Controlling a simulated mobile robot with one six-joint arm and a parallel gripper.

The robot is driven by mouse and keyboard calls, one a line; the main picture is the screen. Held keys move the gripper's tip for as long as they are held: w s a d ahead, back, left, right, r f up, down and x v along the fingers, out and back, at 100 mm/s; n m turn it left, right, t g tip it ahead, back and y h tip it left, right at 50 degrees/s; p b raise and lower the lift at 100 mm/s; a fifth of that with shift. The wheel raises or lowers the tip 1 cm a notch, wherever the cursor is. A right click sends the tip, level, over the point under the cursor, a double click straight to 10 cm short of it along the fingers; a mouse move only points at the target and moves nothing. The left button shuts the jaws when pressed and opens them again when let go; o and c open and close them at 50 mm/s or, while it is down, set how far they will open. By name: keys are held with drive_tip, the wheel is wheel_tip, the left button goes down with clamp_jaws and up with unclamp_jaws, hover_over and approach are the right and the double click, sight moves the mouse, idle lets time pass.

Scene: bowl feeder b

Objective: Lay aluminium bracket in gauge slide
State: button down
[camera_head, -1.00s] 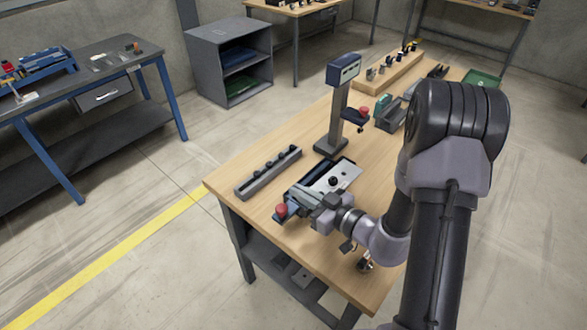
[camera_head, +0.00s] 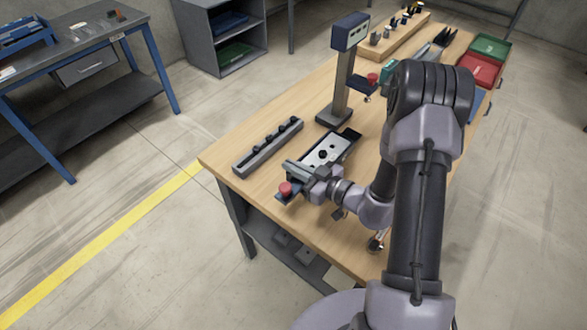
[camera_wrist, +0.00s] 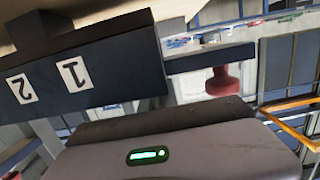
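My gripper (camera_head: 303,179) is at the near left end of a slide-like fixture (camera_head: 328,149) on the wooden table. This fixture has a pale plate with a black knob, and I take it for the gauge slide. A red knob (camera_head: 286,188) on a dark plate stands beside my gripper; a red knob also shows in the wrist view (camera_wrist: 222,80). The wrist view shows a dark block (camera_wrist: 80,75) with labels 1 and 2, close to my gripper's grey body. My fingertips are hidden there. I cannot make out an aluminium bracket or whether one is held.
A grey rail (camera_head: 268,147) with several black pegs lies left of the fixture. A display stand (camera_head: 346,70) rises behind it. Red (camera_head: 480,70) and green (camera_head: 491,46) trays are at the far right. Bare tabletop shows between rail and stand.

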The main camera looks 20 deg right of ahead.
drive_tip(key=c, duration=1.6)
unclamp_jaws()
drive_tip(key=shift+c, duration=0.2)
